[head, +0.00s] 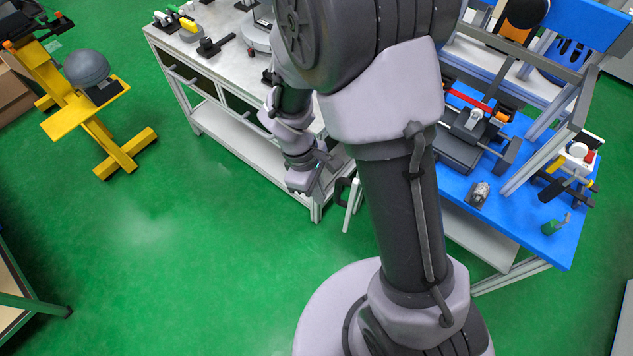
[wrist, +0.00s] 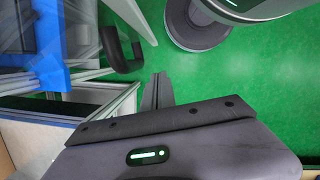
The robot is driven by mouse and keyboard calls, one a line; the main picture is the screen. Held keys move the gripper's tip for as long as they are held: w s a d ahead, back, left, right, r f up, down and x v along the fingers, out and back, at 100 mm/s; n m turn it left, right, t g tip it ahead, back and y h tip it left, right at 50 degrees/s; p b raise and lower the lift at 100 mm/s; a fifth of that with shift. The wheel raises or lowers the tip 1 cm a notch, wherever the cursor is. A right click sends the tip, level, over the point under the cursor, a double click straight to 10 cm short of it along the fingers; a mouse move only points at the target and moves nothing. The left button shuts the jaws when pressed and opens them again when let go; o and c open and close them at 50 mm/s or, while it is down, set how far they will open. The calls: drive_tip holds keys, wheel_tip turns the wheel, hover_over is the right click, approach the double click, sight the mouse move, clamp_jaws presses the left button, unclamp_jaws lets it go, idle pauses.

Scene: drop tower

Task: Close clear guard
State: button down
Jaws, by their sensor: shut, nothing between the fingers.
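The clear guard (wrist: 88,22) shows in the wrist view as a see-through pane at the upper left, with a black bar handle (wrist: 122,48). In the head view a pale upright edge (head: 351,207) with a black handle (head: 342,190) stands beside my arm, apparently the guard seen nearly edge-on. It looks swung out from the blue-topped bench. My gripper (head: 316,176) is left of that handle in the head view. In the wrist view its fingers (wrist: 158,80) are together and empty, just right of and below the handle, with no visible contact. My arm hides part of the guard.
The blue-topped bench (head: 557,240) with a metal frame and fixtures stands at the right. A grey workbench (head: 185,45) with tools is close behind my gripper. A yellow stand (head: 100,135) is at the far left. The green floor between is clear.

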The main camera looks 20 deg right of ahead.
drive_tip(key=s+d+f+b, duration=0.3)
drive_tip(key=d, duration=0.1)
drive_tip(key=shift+f, duration=0.3)
